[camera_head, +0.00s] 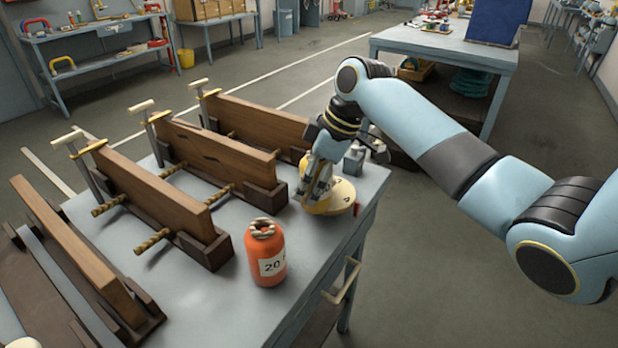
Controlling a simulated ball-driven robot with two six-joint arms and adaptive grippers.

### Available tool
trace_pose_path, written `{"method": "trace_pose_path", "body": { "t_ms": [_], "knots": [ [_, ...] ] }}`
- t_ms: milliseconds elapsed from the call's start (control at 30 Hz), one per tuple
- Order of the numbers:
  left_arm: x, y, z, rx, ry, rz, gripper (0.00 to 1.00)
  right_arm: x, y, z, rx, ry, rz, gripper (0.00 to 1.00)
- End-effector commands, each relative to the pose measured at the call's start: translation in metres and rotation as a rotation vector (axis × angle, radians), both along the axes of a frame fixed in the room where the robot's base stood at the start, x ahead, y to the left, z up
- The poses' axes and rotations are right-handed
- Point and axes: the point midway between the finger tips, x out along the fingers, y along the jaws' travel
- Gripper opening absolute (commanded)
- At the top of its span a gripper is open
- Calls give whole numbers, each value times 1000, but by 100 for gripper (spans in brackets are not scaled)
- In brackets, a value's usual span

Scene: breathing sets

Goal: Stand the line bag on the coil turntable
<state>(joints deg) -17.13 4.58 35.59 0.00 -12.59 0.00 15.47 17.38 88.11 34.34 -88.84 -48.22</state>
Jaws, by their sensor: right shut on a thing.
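The line bag (266,252) is an orange, rounded bag with a white label reading 20 and pale rope at its top. It stands upright on the grey bench, near the front edge. What looks like the coil turntable (343,197) is a low, pale yellow disc with dark marks at the bench's right side, apart from the bag. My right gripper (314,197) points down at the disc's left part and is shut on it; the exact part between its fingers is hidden. Nothing stands on the visible part of the disc. My left gripper is out of view.
Wooden boards in dark clamp stands (152,190) fill the bench's left and back. A small grey block (353,160) is behind the disc, and a small red piece (357,209) is at its right edge. Bare bench top (215,290) lies left of the bag.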

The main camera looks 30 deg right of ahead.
Motion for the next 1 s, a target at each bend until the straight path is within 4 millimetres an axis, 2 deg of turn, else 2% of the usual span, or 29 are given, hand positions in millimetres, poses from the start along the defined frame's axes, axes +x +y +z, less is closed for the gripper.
{"method": "trace_pose_path", "body": {
  "t_ms": [233, 267, 433, 767, 867, 1000],
  "knots": [
    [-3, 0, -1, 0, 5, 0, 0, 1, 0, -1, 1, -2, 1, 8],
    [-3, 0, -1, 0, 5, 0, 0, 0, 0, -1, 1, -1, 0, 62],
    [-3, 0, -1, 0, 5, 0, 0, 0, 0, -1, 1, -1, 0, 84],
    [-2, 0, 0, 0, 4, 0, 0, 0, -1, 2, -1, -2, 0, 84],
    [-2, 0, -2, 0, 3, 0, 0, -2, -5, 13, -2, -4, 2, 84],
    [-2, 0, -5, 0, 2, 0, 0, -9, -14, 39, -4, -5, 0, 84]
  ]
}}
